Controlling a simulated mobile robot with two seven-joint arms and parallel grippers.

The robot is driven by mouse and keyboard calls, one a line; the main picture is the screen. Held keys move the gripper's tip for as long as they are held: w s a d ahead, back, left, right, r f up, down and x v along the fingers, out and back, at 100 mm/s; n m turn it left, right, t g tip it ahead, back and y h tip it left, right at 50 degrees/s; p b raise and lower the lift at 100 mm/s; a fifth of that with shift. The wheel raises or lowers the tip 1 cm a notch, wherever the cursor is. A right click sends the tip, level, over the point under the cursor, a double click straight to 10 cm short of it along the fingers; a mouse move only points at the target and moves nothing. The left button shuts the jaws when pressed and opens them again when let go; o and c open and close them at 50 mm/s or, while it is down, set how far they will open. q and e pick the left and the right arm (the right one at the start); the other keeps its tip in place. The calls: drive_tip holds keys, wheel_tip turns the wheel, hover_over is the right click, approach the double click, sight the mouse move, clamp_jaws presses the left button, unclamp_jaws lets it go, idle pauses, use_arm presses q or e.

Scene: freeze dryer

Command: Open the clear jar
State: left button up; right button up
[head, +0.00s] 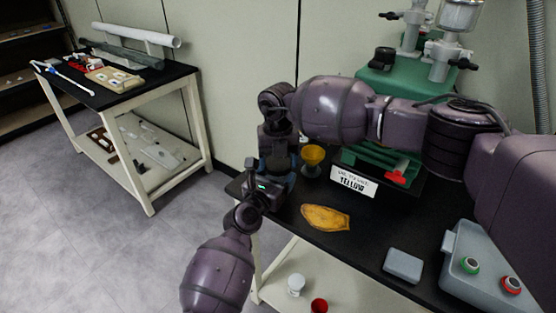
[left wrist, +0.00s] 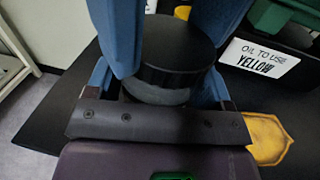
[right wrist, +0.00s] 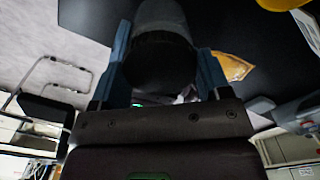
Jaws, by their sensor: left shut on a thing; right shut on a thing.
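The clear jar shows in the left wrist view as a pale body (left wrist: 158,95) under a wide black lid (left wrist: 176,58). My left gripper (head: 268,182) is shut on the jar from the near side, with its blue fingers beside it. My right gripper (head: 279,158) reaches down from above and is shut at the dark lid, which also shows in the right wrist view (right wrist: 160,62) between its fingers. The jar is mostly hidden by both grippers in the head view. Whether lid and body are apart cannot be told.
A yellow cup-like thing (head: 313,156) stands right of the grippers, by a sign (head: 353,182) reading "oil to use yellow". A yellow-orange piece (head: 326,217), a grey box (head: 403,265) and a button box (head: 475,270) lie on the black table. A green machine (head: 395,85) stands behind.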

drive_tip(key=n, duration=1.2)
drive_tip(key=shift+n, duration=0.4)
drive_tip(key=n, duration=1.1)
drive_tip(key=shift+r, duration=0.35)
drive_tip(key=shift+r, duration=0.35)
drive_tip(key=shift+r, duration=0.6)
